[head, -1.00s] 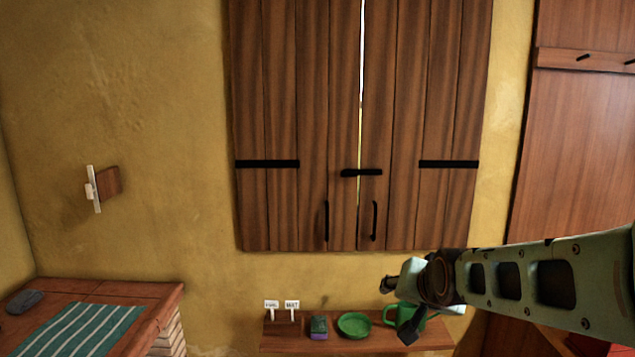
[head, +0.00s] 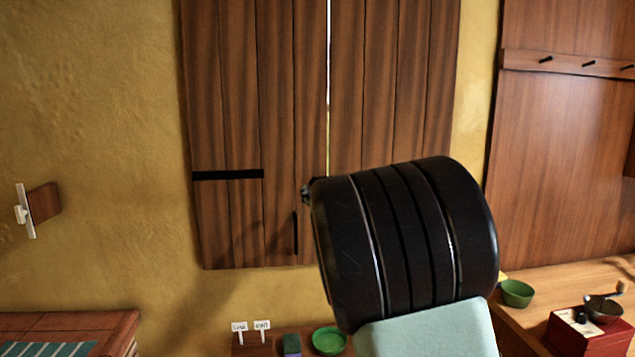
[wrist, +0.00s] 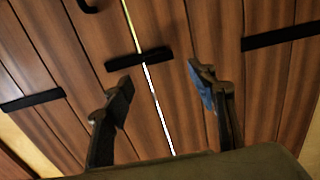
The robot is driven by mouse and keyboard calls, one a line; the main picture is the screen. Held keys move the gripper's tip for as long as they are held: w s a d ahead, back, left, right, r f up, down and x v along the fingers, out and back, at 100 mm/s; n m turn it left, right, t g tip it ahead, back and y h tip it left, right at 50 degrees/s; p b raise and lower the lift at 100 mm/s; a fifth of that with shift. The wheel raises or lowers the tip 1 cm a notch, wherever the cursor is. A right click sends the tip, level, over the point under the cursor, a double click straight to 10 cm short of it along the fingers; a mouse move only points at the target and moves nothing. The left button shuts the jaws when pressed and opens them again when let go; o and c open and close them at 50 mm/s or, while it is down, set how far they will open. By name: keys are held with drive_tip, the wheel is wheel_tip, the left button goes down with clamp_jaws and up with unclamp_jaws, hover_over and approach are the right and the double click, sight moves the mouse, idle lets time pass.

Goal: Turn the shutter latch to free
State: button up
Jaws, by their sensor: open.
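The two brown plank shutters (head: 230,120) are closed with a narrow bright gap between them. In the wrist view, the black shutter latch (wrist: 139,57) lies across this gap, roughly at right angles to it and reaching onto both shutters (wrist: 185,110). My gripper (wrist: 160,80) is open, its two dark fingers apart on either side of the gap in the picture. The latch appears between and beyond the fingertips; I cannot tell how far, and see no contact. In the head view my arm hides the latch and most of my gripper.
Black hinge straps (wrist: 32,101) cross the shutters. A shelf below holds small signs (head: 262,326) and a green dish (head: 328,341). A counter (head: 570,280) at right holds a green bowl (head: 516,292) and a red grinder (head: 588,328). A wall fixture (head: 42,203) is at left.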

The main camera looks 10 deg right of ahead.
drive_tip(key=w+p, duration=0.1)
drive_tip(key=w, duration=0.6)
drive_tip(key=shift+w+p, duration=0.35)
drive_tip(key=shift+c, duration=0.6)
clamp_jaws()
